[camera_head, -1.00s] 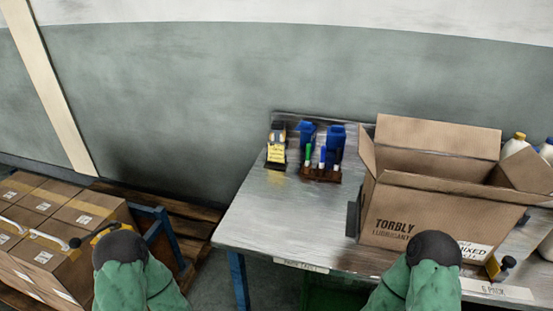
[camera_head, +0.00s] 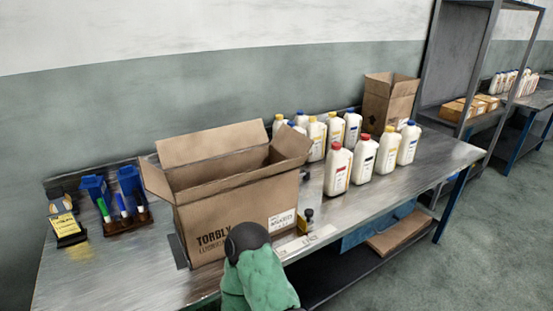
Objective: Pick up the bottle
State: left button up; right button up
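Several white bottles stand upright on the metal table in the head view. My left arm and gripper are out of view.
The metal table (camera_head: 400,190) has clear surface right of the front bottles. A smaller open box (camera_head: 388,103) stands behind them. A holder with markers (camera_head: 125,220) and a yellow note holder (camera_head: 66,228) lie at left. A shelf rack (camera_head: 480,60) stands beyond the right end.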

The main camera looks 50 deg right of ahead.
aim_at(366, 150)
jog(key=l+z, duration=0.15)
jog(key=z, duration=0.25)
jog(key=l+z, duration=0.15)
jog(key=z, duration=0.25)
jog(key=l+z, duration=0.15)
jog(key=l, duration=0.25)
jog(key=i+l+z, duration=0.15)
jog(key=l, duration=0.25)
jog(key=l+z, duration=0.1)
jog(key=l, duration=0.3)
jog(key=i+l+z, duration=0.15)
jog(key=l, duration=0.25)
jog(key=i+l+z, duration=0.15)
jog(key=l, duration=0.25)
jog(key=i+l, duration=0.2)
jog(key=l, duration=0.25)
